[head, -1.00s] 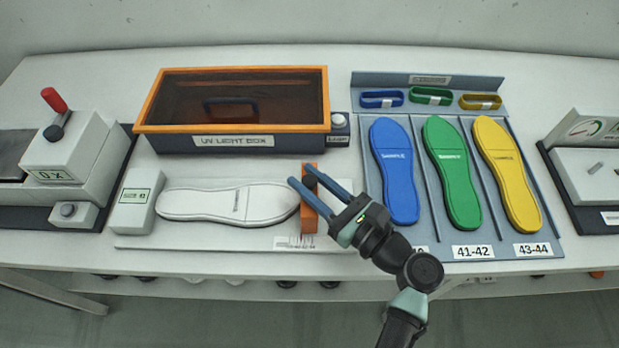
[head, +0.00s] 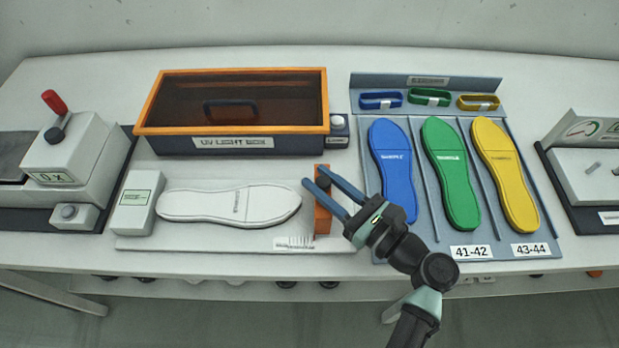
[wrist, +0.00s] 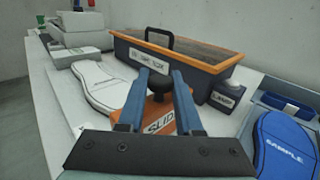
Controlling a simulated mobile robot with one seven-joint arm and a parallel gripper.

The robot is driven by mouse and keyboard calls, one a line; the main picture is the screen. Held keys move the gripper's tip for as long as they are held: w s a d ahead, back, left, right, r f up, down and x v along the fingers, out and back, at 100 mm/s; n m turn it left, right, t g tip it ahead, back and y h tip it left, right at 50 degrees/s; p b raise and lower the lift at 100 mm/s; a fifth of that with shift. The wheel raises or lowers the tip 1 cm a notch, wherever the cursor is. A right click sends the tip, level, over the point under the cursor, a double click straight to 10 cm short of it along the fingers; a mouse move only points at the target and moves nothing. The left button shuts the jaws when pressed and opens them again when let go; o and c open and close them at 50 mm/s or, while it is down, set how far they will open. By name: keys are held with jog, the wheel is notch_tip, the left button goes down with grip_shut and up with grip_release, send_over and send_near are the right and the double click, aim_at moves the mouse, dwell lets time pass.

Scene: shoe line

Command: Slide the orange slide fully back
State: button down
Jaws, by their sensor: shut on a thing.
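The orange slide (head: 322,219) stands upright-looking at the right end of the measuring board (head: 215,243). A small gap separates it from the toe end of the white sole (head: 230,204). My gripper (head: 317,178) reaches in from the lower right and is shut on the slide's dark knob. In the wrist view the knob (wrist: 158,84) sits between my two blue fingers, above the orange plate lettered SLIDE (wrist: 163,125). My fingers hide part of the slide and knob in the head view.
A UV light box (head: 235,143) with an orange rim stands behind the board. A rack (head: 430,80) with blue, green and yellow soles is close on the right. A grey display block (head: 136,212) is at the sole's left end.

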jog(key=shift+d, duration=2)
jog(key=c, duration=0.6)
grip_release()
jog(key=shift+d, duration=0.1)
jog(key=v, duration=1.3)
jog(key=shift+b, duration=0.4)
jog(key=shift+r, duration=0.1)
